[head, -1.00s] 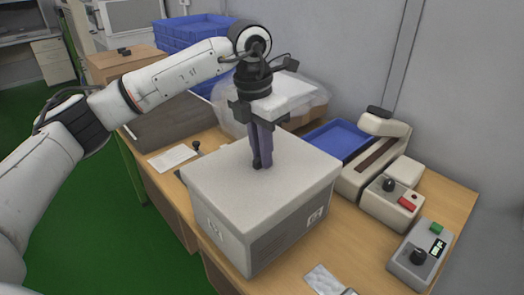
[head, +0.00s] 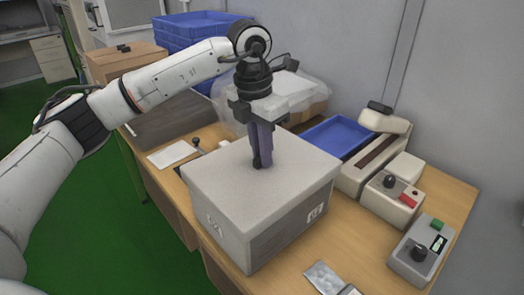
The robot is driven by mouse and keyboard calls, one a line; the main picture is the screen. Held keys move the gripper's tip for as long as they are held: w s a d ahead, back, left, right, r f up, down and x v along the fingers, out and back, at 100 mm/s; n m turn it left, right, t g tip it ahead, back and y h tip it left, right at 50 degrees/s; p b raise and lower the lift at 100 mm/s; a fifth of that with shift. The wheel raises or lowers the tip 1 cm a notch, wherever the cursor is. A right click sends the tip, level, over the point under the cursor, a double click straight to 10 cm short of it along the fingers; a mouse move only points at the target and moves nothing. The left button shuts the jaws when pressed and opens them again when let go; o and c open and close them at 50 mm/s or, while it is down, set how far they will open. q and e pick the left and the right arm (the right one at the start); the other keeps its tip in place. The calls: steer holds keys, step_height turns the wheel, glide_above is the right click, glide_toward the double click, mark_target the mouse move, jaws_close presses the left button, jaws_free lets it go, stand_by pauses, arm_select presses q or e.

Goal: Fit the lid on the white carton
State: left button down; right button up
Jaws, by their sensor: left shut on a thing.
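The white carton (head: 258,236) stands on the wooden table near the front edge, with printed marks on its sides. Its lid (head: 240,192) covers the top; it looks level, and I cannot tell whether it is fully seated. My left gripper (head: 262,164) points straight down at the middle of the lid, its fingers close together at the lid's top. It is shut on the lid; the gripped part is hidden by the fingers. My right gripper is not in view.
A beige device (head: 372,160), a control box with a red button (head: 392,200) and a grey box with a green button (head: 422,250) stand right of the carton. Behind are a blue tray (head: 338,137), a plastic-wrapped package (head: 300,96) and stacked blue crates (head: 190,32).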

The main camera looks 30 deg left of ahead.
arm_select(q)
steer(key=shift+f+b, duration=0.35)
steer(key=shift+f, duration=0.25)
stand_by(0.5)
steer(key=c, duration=1.2)
jaws_free()
steer(key=shift+r, duration=0.15)
steer(key=shift+r+p, duration=2.65)
steer(key=shift+r, duration=0.75)
